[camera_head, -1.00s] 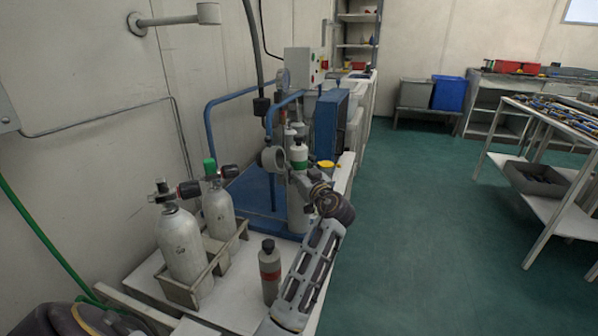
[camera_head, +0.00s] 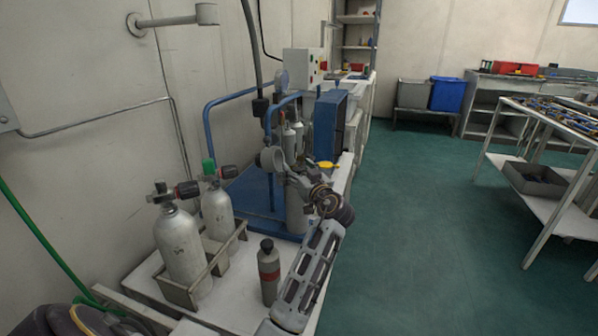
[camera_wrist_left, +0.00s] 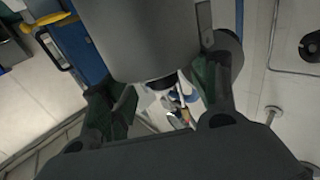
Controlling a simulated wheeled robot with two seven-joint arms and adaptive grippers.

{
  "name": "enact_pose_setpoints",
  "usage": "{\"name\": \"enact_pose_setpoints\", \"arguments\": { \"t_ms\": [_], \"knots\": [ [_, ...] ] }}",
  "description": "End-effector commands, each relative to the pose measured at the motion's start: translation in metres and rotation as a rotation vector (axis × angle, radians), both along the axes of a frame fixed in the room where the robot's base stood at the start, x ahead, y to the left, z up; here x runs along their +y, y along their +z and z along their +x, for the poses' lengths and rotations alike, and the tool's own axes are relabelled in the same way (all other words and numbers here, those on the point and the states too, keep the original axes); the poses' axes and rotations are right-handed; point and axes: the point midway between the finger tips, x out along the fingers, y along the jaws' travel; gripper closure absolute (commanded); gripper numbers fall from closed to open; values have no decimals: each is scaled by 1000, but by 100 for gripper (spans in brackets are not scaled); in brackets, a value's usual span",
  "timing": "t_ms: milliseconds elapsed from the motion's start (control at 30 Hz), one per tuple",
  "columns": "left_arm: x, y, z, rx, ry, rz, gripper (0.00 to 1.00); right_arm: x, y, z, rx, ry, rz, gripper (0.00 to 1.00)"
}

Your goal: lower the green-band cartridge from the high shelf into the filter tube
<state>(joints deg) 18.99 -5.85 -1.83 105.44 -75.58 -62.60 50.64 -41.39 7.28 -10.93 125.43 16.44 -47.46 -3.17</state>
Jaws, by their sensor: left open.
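My left gripper (camera_head: 293,180) is open at the top of the grey upright filter tube (camera_head: 296,213). In the left wrist view, a wide grey cylinder (camera_wrist_left: 155,35), apparently the tube, lies between the spread dark fingers (camera_wrist_left: 165,100). A short black end (camera_wrist_left: 160,82) shows at its edge, perhaps the cartridge's cap. The green band is not visible in either current view, so the cartridge is largely hidden, and I cannot tell how deep it sits. A red-band cartridge (camera_head: 268,275) stands upright on the white bench in front. My right gripper is not in view.
Two grey cylinders with valves (camera_head: 183,247) stand in a rack at left. Blue pipework (camera_head: 230,98) and a blue panel (camera_head: 326,125) stand close around the tube. Slim pale cylinders (camera_head: 289,141) stand behind it. A yellow object (camera_head: 326,165) lies just right.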

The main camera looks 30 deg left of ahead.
Motion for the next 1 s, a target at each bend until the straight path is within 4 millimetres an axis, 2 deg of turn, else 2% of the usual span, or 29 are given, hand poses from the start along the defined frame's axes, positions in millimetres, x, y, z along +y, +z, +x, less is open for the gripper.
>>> {"name": "enact_pose_setpoints", "arguments": {
  "t_ms": [33,267,1000],
  "knots": [
    [2,-12,-1,19,9,-14,29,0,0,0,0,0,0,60],
    [3,-6,-2,19,10,-14,29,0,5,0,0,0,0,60],
    [1,42,-1,7,5,-5,29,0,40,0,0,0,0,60]
  ]
}}
